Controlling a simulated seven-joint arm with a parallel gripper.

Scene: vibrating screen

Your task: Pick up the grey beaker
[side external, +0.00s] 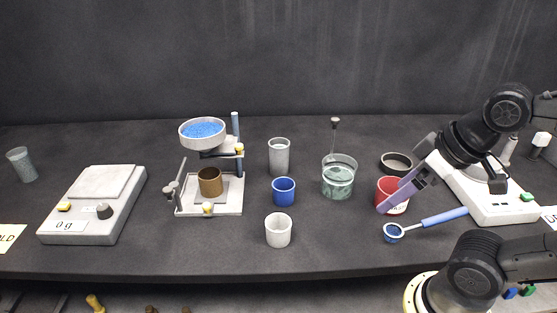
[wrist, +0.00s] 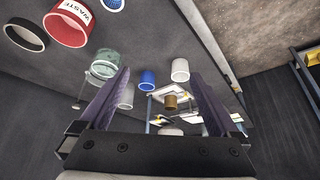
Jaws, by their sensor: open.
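A tall grey beaker (side external: 279,157) stands upright behind the blue cup, right of the sieve stand. It seems to be the grey cylinder (wrist: 126,96) beside the left finger in the wrist view. My gripper (side external: 383,208) is at the right, in front of the red cup in the side view, well apart from these beakers. Its purple fingers (wrist: 160,73) are spread with nothing between them.
The red waste cup (side external: 394,207), blue-handled scoop (side external: 443,217), dark ring (side external: 396,163) and glass with stirring rod (side external: 338,182) are near my gripper. The blue cup (side external: 283,191), sieve stand (side external: 232,197) and scale (side external: 80,225) lie leftward.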

